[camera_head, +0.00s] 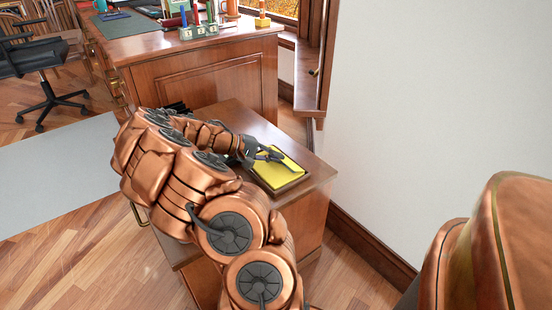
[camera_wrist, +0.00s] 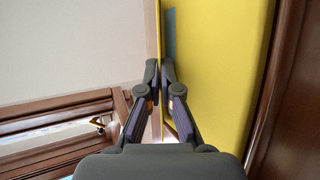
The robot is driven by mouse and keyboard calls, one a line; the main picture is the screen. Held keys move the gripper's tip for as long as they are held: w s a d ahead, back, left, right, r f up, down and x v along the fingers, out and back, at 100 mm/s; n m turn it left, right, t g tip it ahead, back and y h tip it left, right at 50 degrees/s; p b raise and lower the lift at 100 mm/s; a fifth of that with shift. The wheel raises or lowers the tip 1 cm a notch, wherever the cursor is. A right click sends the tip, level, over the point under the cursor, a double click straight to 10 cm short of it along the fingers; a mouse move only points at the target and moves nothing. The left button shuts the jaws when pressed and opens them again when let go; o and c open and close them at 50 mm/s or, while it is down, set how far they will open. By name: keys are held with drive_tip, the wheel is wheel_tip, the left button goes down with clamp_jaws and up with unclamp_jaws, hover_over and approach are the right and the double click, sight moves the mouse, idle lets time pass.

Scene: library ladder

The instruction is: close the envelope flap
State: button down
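The yellow envelope (camera_head: 287,176) lies on a dark-edged holder on top of a small wooden cabinet. In the wrist view, its broad yellow face (camera_wrist: 225,70) fills the right half. A thin yellow flap (camera_wrist: 160,25) stands up from that face, seen nearly edge-on, and casts a bluish shadow on it. My gripper (camera_head: 272,155) is over the envelope. In the wrist view, the fingertips of my gripper (camera_wrist: 159,72) are nearly together, one on each side of the flap, pinching it. The flap's far end and crease are hidden.
The small cabinet (camera_head: 234,117) stands beside a large wooden desk (camera_head: 213,82) that carries books and other items. A white wall (camera_head: 440,100) is close on the right. A black office chair (camera_head: 40,75) stands at the far left. Open floor lies to the left.

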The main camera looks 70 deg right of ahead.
drive_tip(key=c, duration=1.7)
unclamp_jaws()
drive_tip(key=v, duration=1.2)
